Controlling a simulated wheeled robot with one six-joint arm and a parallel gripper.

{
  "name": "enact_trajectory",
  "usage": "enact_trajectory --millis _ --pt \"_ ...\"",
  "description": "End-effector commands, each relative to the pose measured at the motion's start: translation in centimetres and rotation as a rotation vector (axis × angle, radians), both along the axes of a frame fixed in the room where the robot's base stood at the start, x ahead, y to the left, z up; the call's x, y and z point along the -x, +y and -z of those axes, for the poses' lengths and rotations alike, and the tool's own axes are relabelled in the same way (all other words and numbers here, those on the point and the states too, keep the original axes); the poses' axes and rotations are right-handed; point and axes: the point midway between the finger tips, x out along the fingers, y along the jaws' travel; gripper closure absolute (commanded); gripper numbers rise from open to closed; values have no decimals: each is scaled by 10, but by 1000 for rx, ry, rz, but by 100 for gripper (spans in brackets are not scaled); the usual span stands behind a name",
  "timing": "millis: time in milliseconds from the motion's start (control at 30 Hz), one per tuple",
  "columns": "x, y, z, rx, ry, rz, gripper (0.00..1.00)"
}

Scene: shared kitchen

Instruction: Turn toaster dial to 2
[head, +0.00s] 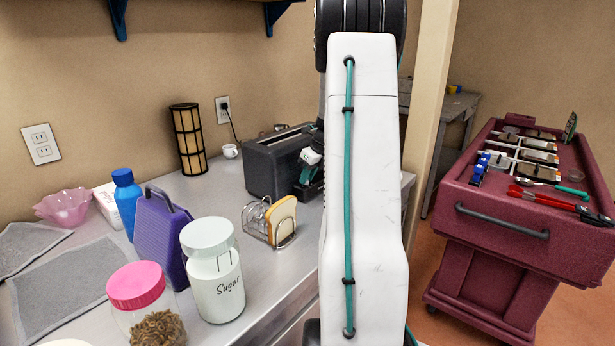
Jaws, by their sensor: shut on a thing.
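A dark grey toaster (272,165) stands on the counter at the back, by the wall. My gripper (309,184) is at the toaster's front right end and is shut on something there. My own arm covers part of that area. The toaster dial itself cannot be made out in the head view, so its setting cannot be read. The held part is most likely on the toaster's end face, but it is hidden.
A toast rack (256,224) with bread (281,215) stands in front of the toaster. A maroon cart (528,244) stands at the right.

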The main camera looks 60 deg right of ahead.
Motion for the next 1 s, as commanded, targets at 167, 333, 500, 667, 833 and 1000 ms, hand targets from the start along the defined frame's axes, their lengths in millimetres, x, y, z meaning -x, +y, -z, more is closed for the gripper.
enact_trajectory --millis 167,333,500,667,833,1000 --pt "0 0 0 -1 0 -50 100" --pt "0 0 0 0 0 -49 100" --pt "0 0 0 -1 0 -48 58" --pt "0 0 0 0 0 -48 58" --pt "2 -1 -5 2 -2 -47 58" --pt "12 -3 -29 4 -3 -46 58"
